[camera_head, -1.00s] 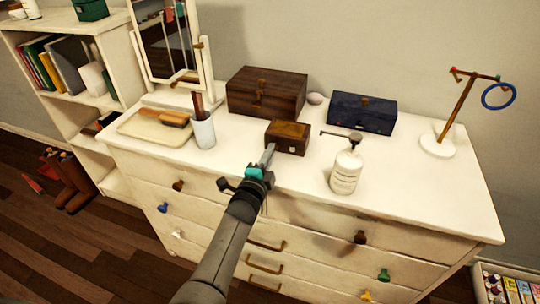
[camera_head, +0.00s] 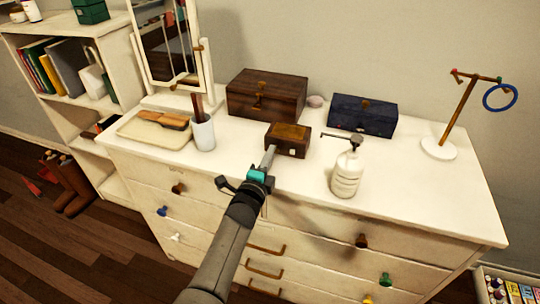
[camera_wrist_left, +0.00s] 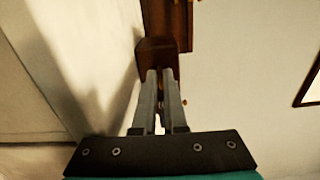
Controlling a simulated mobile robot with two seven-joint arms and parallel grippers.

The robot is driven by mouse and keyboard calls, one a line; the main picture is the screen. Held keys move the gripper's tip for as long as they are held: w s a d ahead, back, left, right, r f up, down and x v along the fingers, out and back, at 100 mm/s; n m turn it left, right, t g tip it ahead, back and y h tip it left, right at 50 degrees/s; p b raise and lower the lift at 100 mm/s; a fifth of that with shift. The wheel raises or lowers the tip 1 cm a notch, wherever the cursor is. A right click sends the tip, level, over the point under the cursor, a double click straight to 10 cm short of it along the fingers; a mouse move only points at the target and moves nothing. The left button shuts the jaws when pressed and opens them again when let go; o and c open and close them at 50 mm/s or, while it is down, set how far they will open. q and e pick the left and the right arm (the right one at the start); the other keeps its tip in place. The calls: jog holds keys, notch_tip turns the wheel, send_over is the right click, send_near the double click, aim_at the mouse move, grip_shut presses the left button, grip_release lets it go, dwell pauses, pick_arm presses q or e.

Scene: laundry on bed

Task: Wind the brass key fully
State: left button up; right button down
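The small wooden box (camera_head: 287,140) with a lighter brown top sits mid-dresser, in front of a larger dark wooden box. My left gripper (camera_head: 268,158) reaches up from below, its fingertips at the box's front left. In the left wrist view, the two fingers (camera_wrist_left: 161,98) lie close together with a narrow gap, pointing at the small box (camera_wrist_left: 155,55). A tiny brass-coloured bit (camera_wrist_left: 184,101) shows just right of the fingers; I cannot tell whether it is the brass key. Whether anything is between the fingertips is hidden. My right gripper is not in view.
The larger wooden box (camera_head: 266,94) and a dark blue box (camera_head: 362,115) stand behind. A white pump bottle (camera_head: 347,173) stands close on the right, its spout towards the small box. A white cup (camera_head: 203,133) and a tray (camera_head: 155,133) are left. The dresser's right side has free room.

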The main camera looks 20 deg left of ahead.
pick_arm(q)
jog(key=o, duration=0.4)
jog(key=shift+s, duration=0.6)
jog(key=s+p, duration=0.2)
jog(key=s, duration=1.2)
jog(key=shift+a+p, duration=0.2)
jog(key=shift+p, duration=0.15)
